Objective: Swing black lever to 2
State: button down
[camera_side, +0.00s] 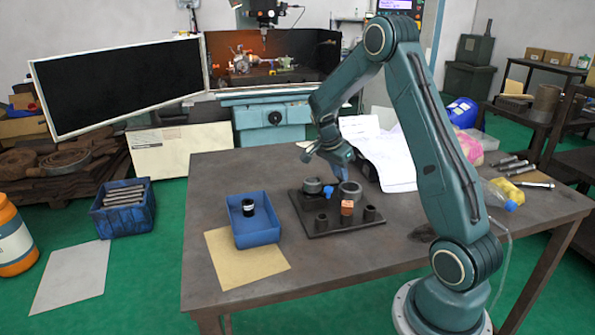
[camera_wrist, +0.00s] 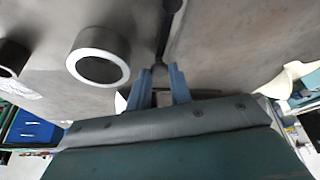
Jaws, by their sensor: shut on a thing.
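In the wrist view my gripper (camera_wrist: 157,74) has its two blue fingers around the rounded end of a thin black lever (camera_wrist: 164,42). The lever runs from the fingertips toward the top of the picture. In the side view my gripper (camera_side: 338,170) is low over the back of a dark plate (camera_side: 330,229) that carries several round parts. The lever cannot be made out there, and I see no readable number for its positions. A grey hollow cylinder (camera_wrist: 98,66) stands left of the fingers in the wrist view.
On the plate are an orange block (camera_side: 347,208) and dark short cylinders near the front. A blue bin (camera_side: 254,232) holding a small black cylinder (camera_side: 248,207) stands left of it on tan paper (camera_side: 228,270). White sheets (camera_side: 395,165) lie behind. The table's front is clear.

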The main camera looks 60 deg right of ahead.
jog(key=c, duration=1.3)
grip_release()
jog(key=shift+o, duration=0.2)
jog(key=shift+r, duration=0.1)
jog(key=v, duration=1.3)
jog(key=shift+a+r, duration=0.2)
jog(key=shift+r, duration=0.15)
